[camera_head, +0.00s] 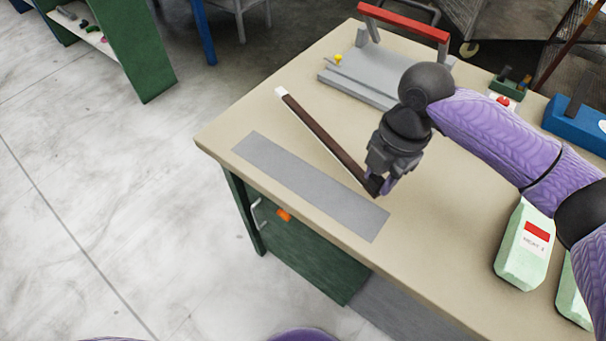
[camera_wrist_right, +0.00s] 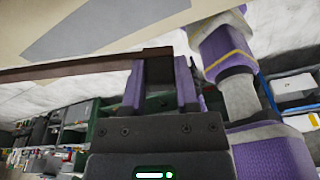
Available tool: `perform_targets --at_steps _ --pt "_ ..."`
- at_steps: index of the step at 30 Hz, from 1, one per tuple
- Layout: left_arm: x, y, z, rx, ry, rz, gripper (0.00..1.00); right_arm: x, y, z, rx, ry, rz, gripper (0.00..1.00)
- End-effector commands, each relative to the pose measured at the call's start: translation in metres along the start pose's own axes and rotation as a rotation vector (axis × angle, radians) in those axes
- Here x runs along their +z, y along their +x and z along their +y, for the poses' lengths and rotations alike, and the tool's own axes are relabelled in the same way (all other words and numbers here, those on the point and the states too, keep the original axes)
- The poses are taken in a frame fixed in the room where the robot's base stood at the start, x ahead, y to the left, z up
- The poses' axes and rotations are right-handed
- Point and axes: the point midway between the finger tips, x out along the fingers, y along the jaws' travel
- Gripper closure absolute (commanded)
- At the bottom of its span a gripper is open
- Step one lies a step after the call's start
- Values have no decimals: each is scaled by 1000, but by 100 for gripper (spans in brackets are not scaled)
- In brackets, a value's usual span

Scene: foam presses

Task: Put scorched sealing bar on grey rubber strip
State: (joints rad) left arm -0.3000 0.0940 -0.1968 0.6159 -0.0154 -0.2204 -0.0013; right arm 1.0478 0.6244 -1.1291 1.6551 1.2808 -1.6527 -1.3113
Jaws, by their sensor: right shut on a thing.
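The scorched sealing bar (camera_head: 322,127) is a long dark brown bar with a pale end at its upper left. My right gripper (camera_head: 373,187) is shut on its lower right end. In the right wrist view the bar (camera_wrist_right: 75,68) runs left from between the fingers of the gripper (camera_wrist_right: 160,75). The grey rubber strip (camera_head: 300,180) lies flat near the table's front left edge. In the head view the bar appears beyond the strip, angled to it; I cannot tell how high it is above the table. My left gripper is not in view.
A grey press with a red handle (camera_head: 404,22) stands at the back of the table (camera_head: 225,125).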

Motion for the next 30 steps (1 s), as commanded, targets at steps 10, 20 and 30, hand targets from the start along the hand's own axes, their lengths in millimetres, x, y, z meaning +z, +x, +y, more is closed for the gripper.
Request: perform_targets --at_steps 10,20,30 --pt "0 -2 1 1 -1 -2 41 1 11 4 -48 -317 1 100" --pt "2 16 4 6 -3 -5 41 11 76 4 -48 -314 1 100" --pt "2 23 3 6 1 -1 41 16 105 4 -46 -313 0 100"
